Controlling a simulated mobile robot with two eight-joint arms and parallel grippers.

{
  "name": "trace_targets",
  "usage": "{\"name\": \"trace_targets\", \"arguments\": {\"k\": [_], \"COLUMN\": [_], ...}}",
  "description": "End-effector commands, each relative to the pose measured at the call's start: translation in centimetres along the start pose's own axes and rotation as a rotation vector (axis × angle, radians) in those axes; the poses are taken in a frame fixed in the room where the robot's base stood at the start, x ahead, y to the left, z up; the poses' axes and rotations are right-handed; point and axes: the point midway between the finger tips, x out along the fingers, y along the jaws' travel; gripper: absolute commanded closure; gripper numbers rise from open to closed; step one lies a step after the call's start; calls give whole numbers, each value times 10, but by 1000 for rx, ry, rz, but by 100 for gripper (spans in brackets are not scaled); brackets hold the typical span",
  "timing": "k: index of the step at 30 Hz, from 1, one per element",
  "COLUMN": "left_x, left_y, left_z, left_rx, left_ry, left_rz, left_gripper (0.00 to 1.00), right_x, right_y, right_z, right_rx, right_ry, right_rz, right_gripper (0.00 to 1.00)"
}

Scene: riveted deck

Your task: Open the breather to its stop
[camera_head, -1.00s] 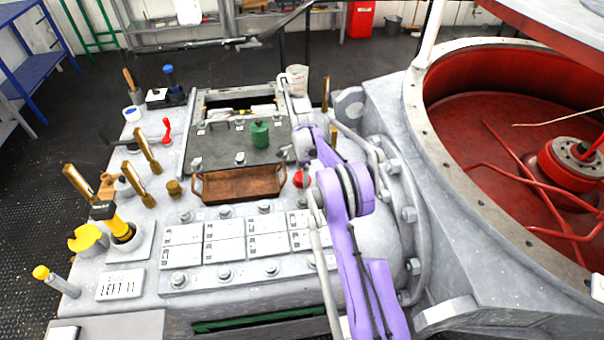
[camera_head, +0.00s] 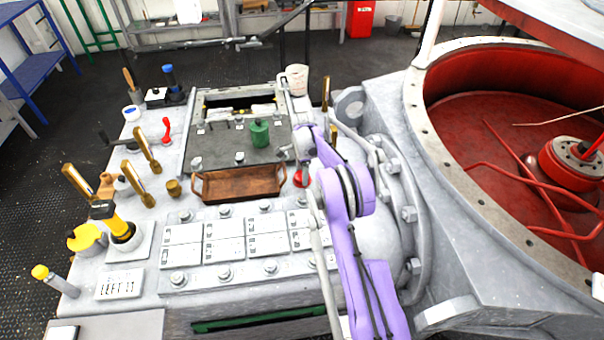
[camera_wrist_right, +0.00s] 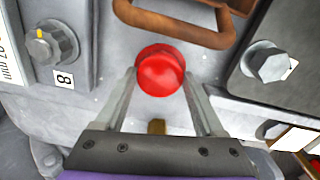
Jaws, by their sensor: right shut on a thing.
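A round red knob (camera_wrist_right: 160,72), which I take to be the breather, stands on the grey machine top. In the right wrist view it sits between the two fingers of my right gripper (camera_wrist_right: 160,88), which is shut on it. In the head view a small part of the red knob (camera_head: 300,179) shows just right of the brown tray, partly covered by my purple right arm. The fingers are mostly hidden there. I cannot tell how far the knob is turned or lifted. My left gripper is not in view.
A brown tray (camera_head: 238,184) lies close beside the knob. Behind it is a dark panel with a green knob (camera_head: 260,133). White labelled plates (camera_head: 224,228) with bolts lie in front. Brass levers (camera_head: 138,181) stand at left. A large red-lined drum (camera_head: 480,130) is at right.

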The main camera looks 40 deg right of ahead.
Motion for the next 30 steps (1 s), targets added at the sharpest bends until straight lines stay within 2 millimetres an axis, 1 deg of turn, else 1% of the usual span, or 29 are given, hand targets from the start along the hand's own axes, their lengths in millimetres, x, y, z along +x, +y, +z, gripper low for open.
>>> {"name": "trace_targets", "arguments": {"k": [8,30], "left_x": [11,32], "left_y": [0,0], "left_z": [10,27], "left_rx": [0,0], "left_ry": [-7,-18], "left_rz": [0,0], "left_gripper": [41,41], "right_x": [2,1], "right_y": [0,0], "right_z": [0,0], "right_rx": [-200,-903], "right_ry": [0,0], "right_rz": [0,-1], "right_gripper": [85,85]}}
